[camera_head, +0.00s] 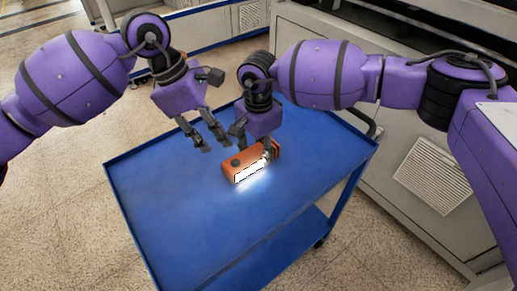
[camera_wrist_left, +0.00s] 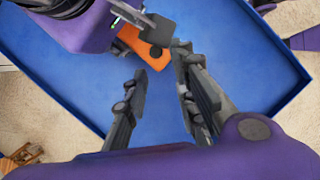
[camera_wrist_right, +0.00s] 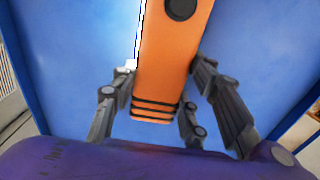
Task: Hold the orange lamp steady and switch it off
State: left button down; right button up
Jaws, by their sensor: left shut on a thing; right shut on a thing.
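The orange lamp (camera_head: 258,156) lies on the blue table top with its white light strip (camera_head: 250,172) glowing. A round dark button (camera_head: 236,162) sits on its upper face near one end; it also shows in the right wrist view (camera_wrist_right: 181,8). My right gripper (camera_head: 254,144) is shut on the lamp near its ribbed end, a finger on each side. My left gripper (camera_head: 214,144) hovers left of the lamp, above the table, pointing down. In the left wrist view its fingers stand apart with only bare blue table between them, and the lamp (camera_wrist_left: 128,48) lies just beyond them.
The blue table (camera_head: 175,225) has a low raised rim and is clear apart from the lamp. Grey machine cabinets (camera_head: 395,155) stand behind and to the right. Speckled floor surrounds the table.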

aim_at(235, 162)
pick_arm(q)
jog(key=shift+w+r, duration=0.3)
jog(key=shift+w, duration=0.2)
jog(key=c, duration=2.2)
grip_release()
jog(key=shift+n, duration=0.3)
jog(key=shift+c, duration=1.3)
jog(key=shift+n+t, duration=0.3)
jog(key=shift+n, duration=0.1)
grip_shut()
jog(key=shift+w+d+f+n+t, duration=0.25)
jog(key=shift+f+n+t, duration=0.7)
jog(key=shift+n, duration=1.85)
jog(key=shift+w+d+f+n+t, duration=0.15)
jog(key=shift+w+f+n+t, duration=0.2)
jog(key=shift+f+n, duration=1.85)
jog(key=shift+w+d+f+n+t, duration=0.3)
jog(key=shift+f+n+t, duration=0.35)
jog(key=shift+n, duration=2.75)
jog(key=shift+a, duration=0.1)
